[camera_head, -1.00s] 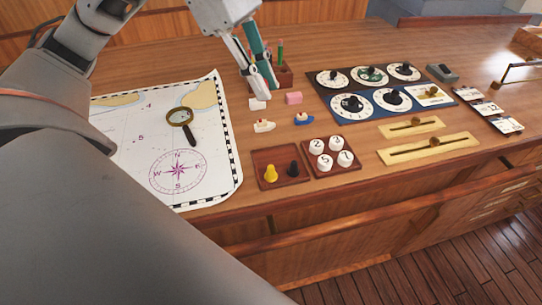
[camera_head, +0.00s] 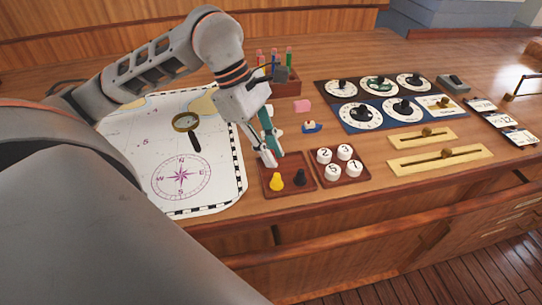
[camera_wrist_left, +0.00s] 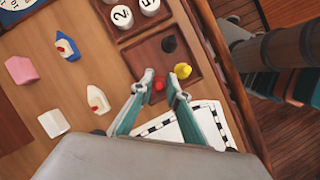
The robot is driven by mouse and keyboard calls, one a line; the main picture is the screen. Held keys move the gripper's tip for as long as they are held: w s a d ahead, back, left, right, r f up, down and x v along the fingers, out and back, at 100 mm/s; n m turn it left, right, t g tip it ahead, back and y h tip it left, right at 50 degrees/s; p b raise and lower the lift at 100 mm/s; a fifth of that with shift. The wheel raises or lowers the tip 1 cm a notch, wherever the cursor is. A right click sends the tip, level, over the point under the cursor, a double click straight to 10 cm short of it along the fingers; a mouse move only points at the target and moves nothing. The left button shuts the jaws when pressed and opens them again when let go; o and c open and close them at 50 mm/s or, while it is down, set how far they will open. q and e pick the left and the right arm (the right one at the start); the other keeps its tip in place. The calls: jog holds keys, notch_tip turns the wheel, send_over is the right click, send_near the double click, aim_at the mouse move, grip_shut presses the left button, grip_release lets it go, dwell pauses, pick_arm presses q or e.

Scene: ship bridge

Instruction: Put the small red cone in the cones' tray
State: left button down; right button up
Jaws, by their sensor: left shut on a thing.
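The small red cone (camera_wrist_left: 159,85) shows between the fingertips of my left gripper (camera_wrist_left: 160,82) in the left wrist view. My left gripper is shut on it. In the head view my left gripper (camera_head: 274,160) points down at the back left part of the cones' tray (camera_head: 302,160), and the red cone is hardly visible there. The brown tray holds a yellow cone (camera_head: 277,183) and a black cone (camera_head: 300,177) along its front side. Whether the red cone touches the tray floor I cannot tell. My right gripper is not in view.
A tray of white numbered pieces (camera_head: 342,174) stands right beside the cones' tray. A blue boat (camera_head: 313,127), a pink block (camera_head: 303,106) and a white boat (camera_wrist_left: 97,99) lie behind. A chart (camera_head: 160,135) with a magnifier (camera_head: 186,123) lies left.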

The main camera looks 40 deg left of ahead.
pick_arm(q)
jog(key=shift+f, duration=0.9)
jog(key=shift+f, duration=0.1)
jog(key=c, duration=2.2)
grip_release()
jog(key=v, duration=1.2)
jog(key=shift+p, duration=0.3)
